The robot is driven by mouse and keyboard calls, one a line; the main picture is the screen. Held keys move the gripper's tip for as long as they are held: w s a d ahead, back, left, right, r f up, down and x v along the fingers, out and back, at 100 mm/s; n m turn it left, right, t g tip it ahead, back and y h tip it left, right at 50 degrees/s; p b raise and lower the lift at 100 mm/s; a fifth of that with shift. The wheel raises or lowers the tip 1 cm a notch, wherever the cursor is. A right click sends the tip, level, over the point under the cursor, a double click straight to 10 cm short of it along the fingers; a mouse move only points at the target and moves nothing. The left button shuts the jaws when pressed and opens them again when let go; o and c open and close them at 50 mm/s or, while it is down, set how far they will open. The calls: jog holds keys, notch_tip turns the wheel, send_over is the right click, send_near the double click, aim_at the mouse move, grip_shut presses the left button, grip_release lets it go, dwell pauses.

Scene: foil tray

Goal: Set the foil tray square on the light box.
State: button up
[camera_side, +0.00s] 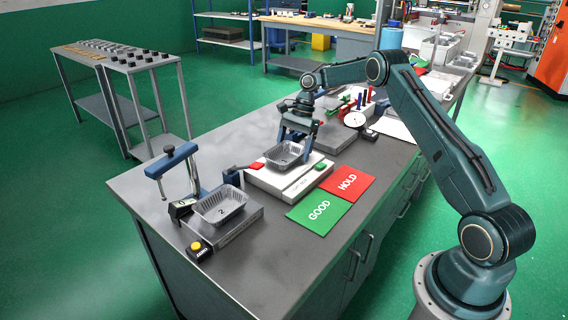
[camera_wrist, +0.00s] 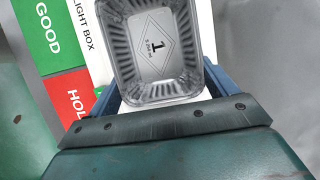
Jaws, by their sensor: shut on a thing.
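A silver foil tray marked 1 (camera_side: 284,155) is upright at the white light box (camera_side: 272,180), over its top. I cannot tell whether it rests on the box or hangs just above it. In the wrist view the tray (camera_wrist: 155,45) fills the middle, and the light box (camera_wrist: 82,30) shows beside it with its lettering. The tray's sides look slightly turned from the lettered edge. My gripper (camera_side: 292,141) is shut on the tray, with a blue finger on each side of its near end. The fingers' contact is partly hidden under the rim.
A second foil tray marked 2 (camera_side: 220,206) sits on a grey block at the left, beside a blue clamp stand (camera_side: 172,162). Green GOOD (camera_side: 319,212) and red HOLD (camera_side: 347,183) cards lie right of the light box. A round dial (camera_side: 355,119) stands behind.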

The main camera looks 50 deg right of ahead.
jog(key=o, duration=0.8)
jog(key=shift+r, duration=0.1)
jog(key=shift+r, duration=2.2)
jog(key=s+a+r, duration=0.4)
jog(key=a+r, duration=0.4)
jog(key=a, duration=0.4)
jog(key=s+a+r, duration=0.3)
jog(key=s+a, duration=0.7)
jog(key=s, duration=0.1)
jog(key=shift+r, duration=0.2)
jog(key=shift+s+r, duration=0.1)
